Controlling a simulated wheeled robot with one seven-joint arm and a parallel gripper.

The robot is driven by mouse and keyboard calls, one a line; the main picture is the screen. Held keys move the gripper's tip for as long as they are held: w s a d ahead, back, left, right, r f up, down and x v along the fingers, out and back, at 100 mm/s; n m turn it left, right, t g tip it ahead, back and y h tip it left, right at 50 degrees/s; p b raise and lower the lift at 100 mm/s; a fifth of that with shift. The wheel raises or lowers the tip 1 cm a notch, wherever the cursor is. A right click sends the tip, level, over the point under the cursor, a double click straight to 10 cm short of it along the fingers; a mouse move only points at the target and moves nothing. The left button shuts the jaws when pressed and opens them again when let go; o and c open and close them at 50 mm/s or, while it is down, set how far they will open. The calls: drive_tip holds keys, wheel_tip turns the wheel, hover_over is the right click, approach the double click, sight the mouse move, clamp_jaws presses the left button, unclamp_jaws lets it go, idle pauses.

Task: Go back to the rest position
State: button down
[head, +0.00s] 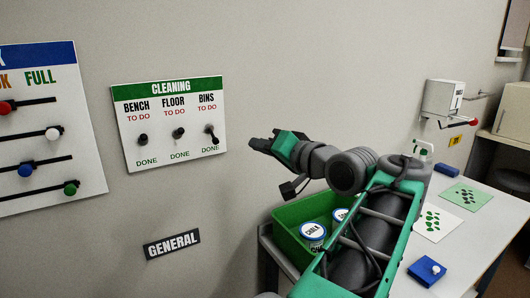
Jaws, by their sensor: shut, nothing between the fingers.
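My gripper (262,143) is at the middle of the head view, just right of the cleaning board. It is shut and empty, pointing left toward the wall, apart from the board as far as I can tell. My green and grey arm reaches up from the bottom right to it. The cleaning board (128,158) hangs on the wall with three dark knobs under bench, floor and bins. The bench knob (143,140) and floor knob (179,133) sit midway; the bins knob (213,138) tilts downward.
A green bin (286,238) with white tubs (313,232) stands behind my arm. The white bench (462,232) at right holds cards and a blue block (427,270). A board with coloured sliders (95,110) hangs at left. A white wall box (443,98) has a red-tipped lever.

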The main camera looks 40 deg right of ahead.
drive_tip(key=shift+s+f, duration=0.35)
drive_tip(key=shift+s, duration=0.45)
drive_tip(key=shift+a, duration=0.1)
drive_tip(key=w+a+f+n+g+y+p, duration=0.1)
drive_tip(key=w+a+f+n+g+p, duration=0.2)
drive_tip(key=a+f, duration=0.45)
drive_tip(key=w+a+f+n+g+y+p, duration=0.1)
drive_tip(key=w+a+f+g, duration=0.2)
drive_tip(key=w+a+f, duration=0.45)
drive_tip(key=s+a+f+n+g+p, duration=0.1)
drive_tip(key=s+a+f+n+g, duration=0.2)
drive_tip(key=s+a+f, duration=0.2)
drive_tip(key=s+a+f+n+g+h+p, duration=0.1)
drive_tip(key=s+a+f+g, duration=0.3)
drive_tip(key=s+a, duration=0.5)
wheel_tip(320, 180, down, 3)
drive_tip(key=shift+s+r+n+p, duration=0.2)
drive_tip(key=shift+s+n+p, duration=0.1)
drive_tip(key=shift+s+n, duration=0.75)
drive_tip(key=shift+s, duration=0.15)
